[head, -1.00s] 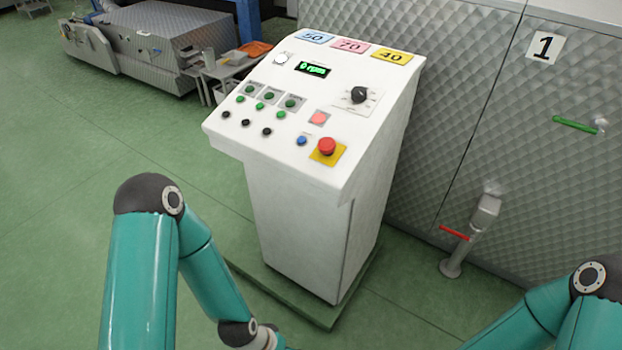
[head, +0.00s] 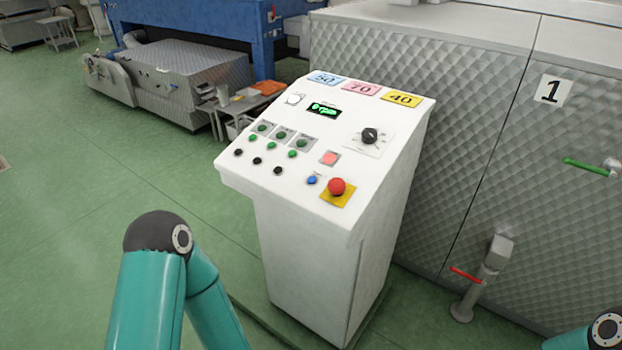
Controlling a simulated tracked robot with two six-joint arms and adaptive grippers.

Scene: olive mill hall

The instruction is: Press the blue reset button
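The blue reset button (head: 312,180) sits low on the sloped top of the white control console (head: 330,215). It is small and round, just left of the red mushroom button (head: 337,187) on its yellow plate. Nothing touches or covers it. My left arm shows at the lower left, in front of and left of the console, but its gripper is below the picture. Only a bit of my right arm shows at the lower right corner; its gripper is out of view too.
The panel also bears a lit pink-red button (head: 329,158), a black dial (head: 370,136), a green display (head: 323,110) and several green and black buttons. A quilted metal machine (head: 480,130) stands close on the right. Green floor (head: 80,220) is clear on the left.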

